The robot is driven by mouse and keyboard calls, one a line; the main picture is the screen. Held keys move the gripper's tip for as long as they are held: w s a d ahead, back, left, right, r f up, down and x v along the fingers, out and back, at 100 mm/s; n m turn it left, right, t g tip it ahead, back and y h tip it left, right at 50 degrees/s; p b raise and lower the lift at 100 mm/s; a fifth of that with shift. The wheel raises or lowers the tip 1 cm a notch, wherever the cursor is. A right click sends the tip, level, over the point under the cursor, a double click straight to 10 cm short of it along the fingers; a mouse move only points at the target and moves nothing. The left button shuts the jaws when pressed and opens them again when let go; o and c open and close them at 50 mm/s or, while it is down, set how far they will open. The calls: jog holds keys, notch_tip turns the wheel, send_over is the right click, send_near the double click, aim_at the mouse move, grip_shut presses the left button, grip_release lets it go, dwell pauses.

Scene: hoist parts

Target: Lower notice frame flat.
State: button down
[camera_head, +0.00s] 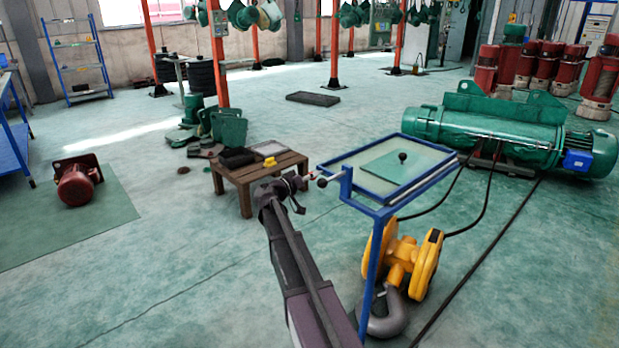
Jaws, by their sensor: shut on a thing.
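The notice frame (445,181) appears to be the blue-rimmed panel right of centre, with a pale face. It lies close to flat on a blue post, but I cannot tell its exact tilt. A green plate with a dark ball knob (402,157) lies on its face. A pale rod with a dark red ball end (322,181) reaches from its left corner towards my gripper. My gripper (304,184) is shut at this rod's end, beside the wooden table. The fingertips are small and dark, so the exact contact is unclear.
A low wooden table (243,183) with a black block, a yellow piece and a grey panel stands behind my gripper. A yellow hook block (402,262) is below the frame. A green hoist (490,132) with cables stands at right.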

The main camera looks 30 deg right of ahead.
jog(key=shift+a+f, duration=0.1)
jog(key=shift+c, duration=1.5)
grip_release()
jog(key=shift+w+f, duration=0.1)
jog(key=shift+f, duration=0.05)
jog(key=shift+d, duration=0.2)
jog(key=shift+a, duration=0.15)
jog(key=v, duration=1.1)
jog(key=shift+s+a, duration=0.2)
jog(key=shift+a, duration=0.15)
